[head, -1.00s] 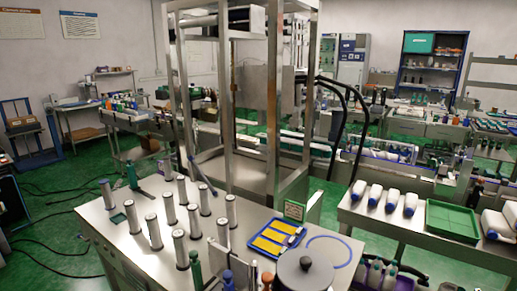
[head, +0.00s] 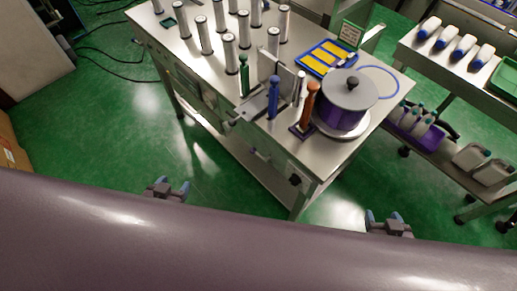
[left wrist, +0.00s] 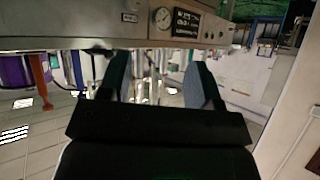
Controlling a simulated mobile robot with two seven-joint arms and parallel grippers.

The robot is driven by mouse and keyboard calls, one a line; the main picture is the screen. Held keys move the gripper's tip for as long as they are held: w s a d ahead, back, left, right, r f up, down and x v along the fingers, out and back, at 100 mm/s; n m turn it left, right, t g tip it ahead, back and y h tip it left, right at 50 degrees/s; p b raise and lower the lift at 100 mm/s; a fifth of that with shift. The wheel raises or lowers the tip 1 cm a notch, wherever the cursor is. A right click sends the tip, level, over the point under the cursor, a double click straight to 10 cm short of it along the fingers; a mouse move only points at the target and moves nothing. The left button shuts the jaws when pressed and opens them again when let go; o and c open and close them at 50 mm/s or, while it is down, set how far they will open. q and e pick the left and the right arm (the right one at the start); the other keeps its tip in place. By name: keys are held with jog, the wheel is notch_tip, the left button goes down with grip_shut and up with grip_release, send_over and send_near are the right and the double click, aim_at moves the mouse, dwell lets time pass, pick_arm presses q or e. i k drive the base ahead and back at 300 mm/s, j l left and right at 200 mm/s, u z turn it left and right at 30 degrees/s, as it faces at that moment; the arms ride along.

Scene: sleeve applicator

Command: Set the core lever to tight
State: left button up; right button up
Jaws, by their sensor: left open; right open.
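Three upright handles stand at the front of the steel table (head: 330,158): green (head: 244,76), blue (head: 273,97) and orange-brown (head: 307,106). I cannot read which one is the core lever. The orange handle (left wrist: 38,80) also shows at the left of the left wrist view, which looks upside down. My left gripper (head: 171,186) is open and empty, below and left of the table front. Its open fingers (left wrist: 160,82) show in the left wrist view. My right gripper (head: 384,217) is open and empty, right of the table's front corner. Neither touches a handle.
A purple pot with a grey lid (head: 347,98) stands right of the handles. Several silver cylinders (head: 229,52) and a blue tray with yellow pieces (head: 325,58) are behind. A round gauge (left wrist: 162,18) is on the front panel. A bench with bottles (head: 450,60) stands at the right.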

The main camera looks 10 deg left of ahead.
aim_at(253, 150)
jog(key=i+l+u, duration=0.1)
jog(key=l+u, duration=0.25)
jog(key=l, duration=0.45)
jog(key=l+u, duration=0.35)
jog(key=l, duration=0.45)
